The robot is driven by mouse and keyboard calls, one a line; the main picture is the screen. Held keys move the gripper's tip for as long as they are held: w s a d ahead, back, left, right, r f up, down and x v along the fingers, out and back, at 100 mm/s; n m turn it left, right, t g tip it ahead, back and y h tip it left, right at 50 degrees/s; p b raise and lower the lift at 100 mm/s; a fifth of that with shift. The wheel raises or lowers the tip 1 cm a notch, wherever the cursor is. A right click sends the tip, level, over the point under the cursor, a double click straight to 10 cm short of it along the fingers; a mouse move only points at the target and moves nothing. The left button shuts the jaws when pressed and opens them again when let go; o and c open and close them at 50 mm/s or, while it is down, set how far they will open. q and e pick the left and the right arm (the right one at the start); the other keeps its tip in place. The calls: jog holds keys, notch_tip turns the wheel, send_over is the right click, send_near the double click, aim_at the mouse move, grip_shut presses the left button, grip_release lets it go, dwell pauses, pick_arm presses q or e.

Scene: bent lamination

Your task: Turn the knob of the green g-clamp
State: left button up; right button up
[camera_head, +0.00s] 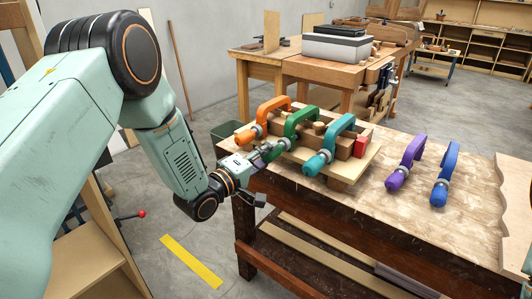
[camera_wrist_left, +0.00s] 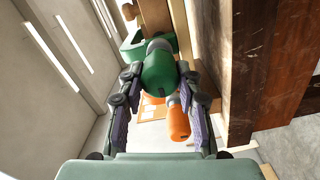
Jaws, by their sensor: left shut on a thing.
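The green g-clamp (camera_head: 301,123) is set on a bent wooden lamination on the workbench, between the orange g-clamp (camera_head: 273,109) and the teal g-clamp (camera_head: 341,128). My left gripper (camera_head: 259,159) reaches it from the left, and its fingers hide much of the knob. In the left wrist view, the green knob (camera_wrist_left: 158,70) sits between the two fingers of the left gripper (camera_wrist_left: 160,92), which is shut on it. The green frame (camera_wrist_left: 133,44) shows behind the knob. My right gripper is in neither view.
The orange clamp's handle (camera_wrist_left: 178,122) is close to my left fingers. A purple clamp (camera_head: 406,163) and a blue clamp (camera_head: 446,174) lie on the workbench (camera_head: 400,215) to the right. A second bench (camera_head: 325,70) stands behind. The bench surface at the front right is clear.

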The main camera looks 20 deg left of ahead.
pick_arm(q)
jog(key=m+p, duration=0.1)
jog(key=m, duration=0.5)
jog(key=shift+r, duration=0.1)
jog(key=m, duration=0.6)
jog(key=shift+d+m+p, duration=0.1)
jog(key=shift+m+p, duration=0.25)
jog(key=shift+m, duration=0.05)
jog(key=m, duration=0.6)
jog(key=shift+s+d+p, duration=0.1)
jog(key=shift+p, duration=0.2)
jog(key=m, duration=0.5)
jog(key=shift+m, duration=0.4)
jog(key=m+p, duration=0.1)
jog(key=m, duration=1)
jog(key=shift+m+p, duration=0.3)
jog(key=shift+m, duration=0.1)
jog(key=m, duration=0.6)
jog(key=shift+p, duration=0.35)
jog(key=shift+m+p, duration=0.35)
jog(key=shift+m, duration=2.35)
